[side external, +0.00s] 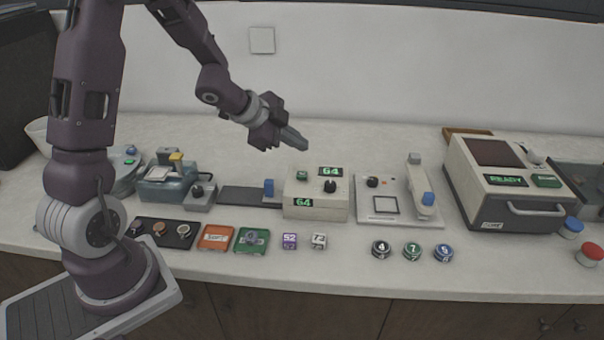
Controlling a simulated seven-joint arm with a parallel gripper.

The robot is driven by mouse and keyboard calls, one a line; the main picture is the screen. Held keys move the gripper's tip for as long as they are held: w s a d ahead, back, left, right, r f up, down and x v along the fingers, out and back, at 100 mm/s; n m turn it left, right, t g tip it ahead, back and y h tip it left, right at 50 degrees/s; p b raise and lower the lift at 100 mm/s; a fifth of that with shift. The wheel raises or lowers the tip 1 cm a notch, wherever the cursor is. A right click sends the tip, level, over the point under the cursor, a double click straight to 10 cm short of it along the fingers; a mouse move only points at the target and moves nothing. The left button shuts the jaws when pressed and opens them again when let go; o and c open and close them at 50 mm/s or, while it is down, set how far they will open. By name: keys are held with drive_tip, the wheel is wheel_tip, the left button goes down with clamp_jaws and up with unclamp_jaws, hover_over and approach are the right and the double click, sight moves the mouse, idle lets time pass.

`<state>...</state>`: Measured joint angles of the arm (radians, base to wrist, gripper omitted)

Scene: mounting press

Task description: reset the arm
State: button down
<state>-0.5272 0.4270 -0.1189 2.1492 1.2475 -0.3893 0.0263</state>
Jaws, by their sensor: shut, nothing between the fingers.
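My gripper (301,143) hangs in the air above the counter, over the back left of a cream box (318,207) with green displays reading 64. Its fingers are together and nothing is held. It points to the right and slightly down, apart from everything on the counter. My arm reaches in from the left, from its base at the front left edge.
A large press (510,185) with a READY display stands at the right. Left of it is a device with a blue-tipped lever (427,199). Several numbered pucks (412,251), small cubes (319,241), and orange (215,237) and green trays (251,240) lie along the front. The air around my gripper is clear.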

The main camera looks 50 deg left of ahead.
idle(0.5)
drive_tip(key=s+d+r+n+y, duration=0.1)
drive_tip(key=s+r+n+y, duration=0.45)
drive_tip(key=s+r, duration=0.5)
drive_tip(key=s+d+n+g+h, duration=0.1)
drive_tip(key=s+d+n+h, duration=0.1)
drive_tip(key=s+d, duration=0.3)
drive_tip(key=s+d+r+n+g+h, duration=0.1)
drive_tip(key=s+d, duration=0.5)
drive_tip(key=s, duration=0.6)
drive_tip(key=shift+s+d+r+n+g+h, duration=0.15)
drive_tip(key=shift+s+r+n+g+h, duration=0.2)
drive_tip(key=shift+n+g+h, duration=0.55)
